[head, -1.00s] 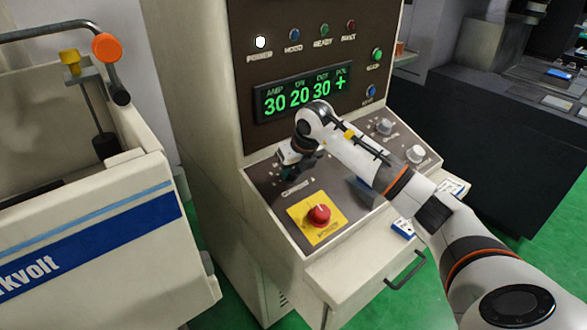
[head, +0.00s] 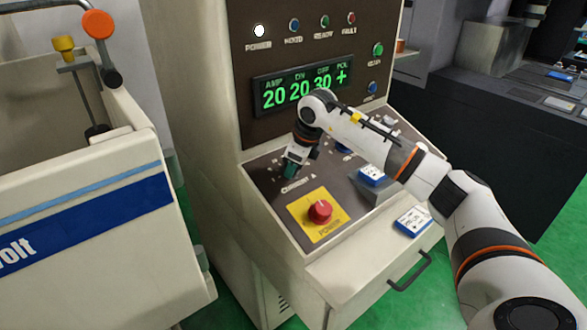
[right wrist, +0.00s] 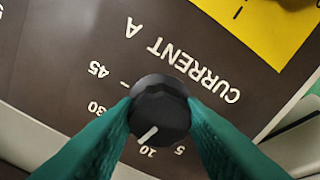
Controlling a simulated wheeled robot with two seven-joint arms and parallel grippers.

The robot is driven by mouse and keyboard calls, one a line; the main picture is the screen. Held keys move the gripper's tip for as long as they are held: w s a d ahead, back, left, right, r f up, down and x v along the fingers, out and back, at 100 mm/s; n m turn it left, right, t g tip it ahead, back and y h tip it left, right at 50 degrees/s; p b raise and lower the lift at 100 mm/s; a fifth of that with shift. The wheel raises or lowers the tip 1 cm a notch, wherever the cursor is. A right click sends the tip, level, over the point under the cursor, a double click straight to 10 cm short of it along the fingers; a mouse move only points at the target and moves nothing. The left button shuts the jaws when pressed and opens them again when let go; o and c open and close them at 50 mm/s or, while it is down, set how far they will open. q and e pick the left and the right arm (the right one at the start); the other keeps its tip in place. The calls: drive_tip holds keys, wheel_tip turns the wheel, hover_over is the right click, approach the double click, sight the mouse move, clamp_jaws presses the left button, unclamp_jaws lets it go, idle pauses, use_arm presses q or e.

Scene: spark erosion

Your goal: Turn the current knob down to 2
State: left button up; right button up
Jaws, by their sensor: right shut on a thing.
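The current knob (right wrist: 160,105) is a black round knob with a white pointer line, above the "CURRENT A" label in the head view. My right gripper (head: 291,168) is shut on it; in the right wrist view its green fingers (right wrist: 160,112) press on both sides of the knob. The pointer slants to the lower left, near a partly covered number that looks like 10 or 20. Marks 45, 30 and 5 also show. In the head view the gripper hides the knob. The green display (head: 301,90) reads AMP 20, ON 20, OFF 30, POL +. My left gripper is out of view.
A red stop button (head: 320,211) on a yellow plate sits just in front of the gripper. Blue-and-white boxes (head: 413,221) lie at the panel's right. A cream tank (head: 85,250) stands at the left. Indicator lights (head: 294,25) line the panel top.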

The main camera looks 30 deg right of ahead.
drive_tip(key=n+b, duration=0.1)
drive_tip(key=n, duration=0.3)
drive_tip(key=shift+n, duration=0.3)
drive_tip(key=n+b, duration=0.1)
drive_tip(key=n, duration=0.4)
drive_tip(key=shift+w, duration=0.1)
drive_tip(key=n, duration=0.5)
drive_tip(key=shift+r+n+g, duration=0.1)
drive_tip(key=shift+n+g, duration=0.2)
drive_tip(key=shift+n, duration=2.7)
drive_tip(key=o, duration=1)
